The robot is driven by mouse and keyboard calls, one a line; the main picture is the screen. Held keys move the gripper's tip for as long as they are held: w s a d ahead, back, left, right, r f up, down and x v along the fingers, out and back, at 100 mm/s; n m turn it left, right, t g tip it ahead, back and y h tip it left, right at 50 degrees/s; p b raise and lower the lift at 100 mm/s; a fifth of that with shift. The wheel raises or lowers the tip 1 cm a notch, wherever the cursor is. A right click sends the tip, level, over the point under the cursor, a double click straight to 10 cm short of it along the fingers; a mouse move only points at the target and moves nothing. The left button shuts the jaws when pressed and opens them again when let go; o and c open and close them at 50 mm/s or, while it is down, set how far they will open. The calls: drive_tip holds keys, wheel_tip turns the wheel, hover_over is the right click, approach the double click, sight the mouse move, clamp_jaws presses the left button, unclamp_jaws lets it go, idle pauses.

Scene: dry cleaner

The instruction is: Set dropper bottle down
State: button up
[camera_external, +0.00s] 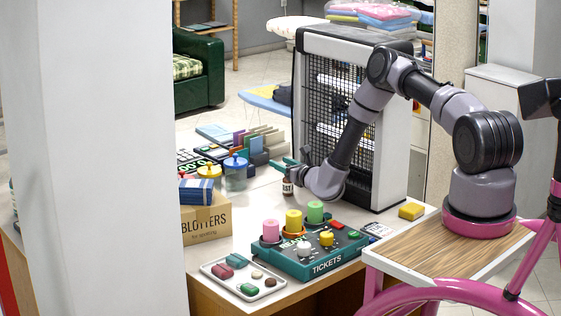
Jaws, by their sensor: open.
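A small dark dropper bottle (287,187) with a pale label stands upright on the white counter, left of my wrist. My gripper (284,166) has its teal fingers just above and around the bottle's top, and it is open. I cannot tell whether a finger still touches the bottle. Part of the bottle's top is hidden by the fingers.
A teal tickets box (325,267) with colored cylinders stands in front. A tray (218,270) lies front left, beside a blotters box (206,222). A blue-lidded jar (235,175) is left of the bottle. A tall heater-like grille unit (378,150) stands close behind my arm.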

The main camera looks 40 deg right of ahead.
drive_tip(key=s+a, duration=0.2)
drive_tip(key=s, duration=1)
drive_tip(key=w+a+r+n+y, duration=0.1)
drive_tip(key=a+r+n+y, duration=0.4)
drive_tip(key=r, duration=0.5)
drive_tip(key=w+a+r+n+y, duration=0.1)
drive_tip(key=a+r+n+y, duration=0.2)
drive_tip(key=a+r+y, duration=0.5)
drive_tip(key=s+a+r+n+g+y, duration=0.2)
drive_tip(key=s+a+r+n+g, duration=0.3)
drive_tip(key=r, duration=0.4)
drive_tip(key=s+a+r+n+g+y, duration=0.35)
drive_tip(key=s+a+r+n, duration=0.3)
drive_tip(key=r, duration=0.25)
drive_tip(key=s+r+n+g+h, duration=0.3)
drive_tip(key=s+n, duration=0.2)
drive_tip(key=s, duration=0.5)
drive_tip(key=s+r+n+g+h, duration=0.3)
drive_tip(key=s+n, duration=0.2)
drive_tip(key=s, duration=0.5)
drive_tip(key=s+d+r+n+t+h, duration=0.3)
drive_tip(key=s+d+h, duration=0.5)
drive_tip(key=s+d, duration=0.3)
drive_tip(key=shift+s+d+r+n+t, duration=0.25)
drive_tip(key=shift+n+t, duration=0.2)
drive_tip(key=shift+t, duration=0.3)
drive_tip(key=shift+a, duration=0.1)
